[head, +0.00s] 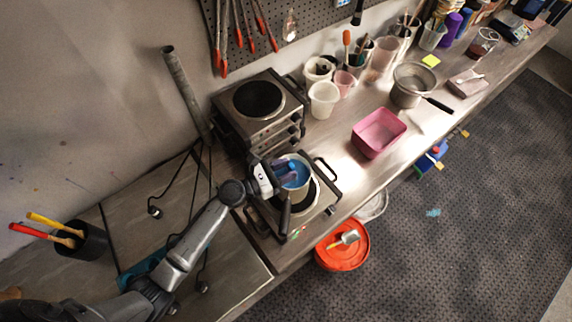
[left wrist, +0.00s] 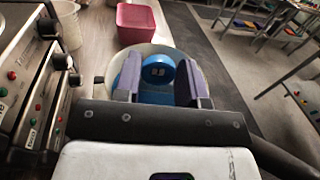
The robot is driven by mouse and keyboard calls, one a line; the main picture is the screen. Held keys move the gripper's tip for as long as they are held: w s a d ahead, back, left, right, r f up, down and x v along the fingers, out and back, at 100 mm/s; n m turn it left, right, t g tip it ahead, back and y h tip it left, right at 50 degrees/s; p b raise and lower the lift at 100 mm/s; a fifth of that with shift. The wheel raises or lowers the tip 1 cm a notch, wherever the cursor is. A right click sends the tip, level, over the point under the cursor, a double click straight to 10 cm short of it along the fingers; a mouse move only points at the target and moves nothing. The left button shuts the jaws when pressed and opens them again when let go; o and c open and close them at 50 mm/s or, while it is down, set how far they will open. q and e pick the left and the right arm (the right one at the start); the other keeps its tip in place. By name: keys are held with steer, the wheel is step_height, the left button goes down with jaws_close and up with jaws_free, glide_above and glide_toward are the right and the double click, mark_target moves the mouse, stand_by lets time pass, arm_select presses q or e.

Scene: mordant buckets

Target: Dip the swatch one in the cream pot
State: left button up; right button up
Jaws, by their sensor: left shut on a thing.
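My left gripper (head: 284,171) is over the mouth of a pale pot (head: 299,192) on the lower hot plate. I cannot make out a cloth swatch for sure. My right gripper is not in view.
A stacked steel hot plate (head: 258,98) stands behind the pot. A pink tub (head: 378,132), a steel saucepan (head: 408,92) and white cups (head: 323,100) are farther right. An orange-red bucket lid (head: 342,258) is below the bench's front edge.

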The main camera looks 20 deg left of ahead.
arm_select(q)
steer(key=shift+s+d+f, duration=0.15)
steer(key=shift+d+f, duration=0.05)
steer(key=shift+f, duration=0.3)
steer(key=shift+w+a, duration=0.1)
steer(key=shift+w, duration=0.35)
steer(key=shift+a+f, duration=0.1)
steer(key=shift+a, duration=0.05)
step_height(320, 180, up, 10)
steer(key=s+p, duration=0.1)
steer(key=p, duration=0.9)
steer(key=shift+d+r, duration=0.25)
stand_by(2.8)
